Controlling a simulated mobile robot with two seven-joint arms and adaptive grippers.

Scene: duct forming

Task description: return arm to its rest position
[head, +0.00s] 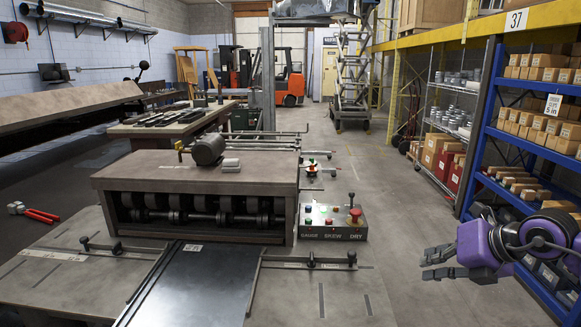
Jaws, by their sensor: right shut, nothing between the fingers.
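My right gripper (437,264) shows at the lower right of the head view, at the end of a purple and black arm that comes in from the right edge. Its fingers point left, and it is shut and empty. My left gripper is not in view.
A roll-forming machine (195,180) with a flat infeed table (60,270) fills the left and centre. Its control box (333,222) has coloured buttons. Red-handled snips (35,213) lie at the left. Blue shelving (535,105) with boxes stands right. The floor aisle (375,165) is clear.

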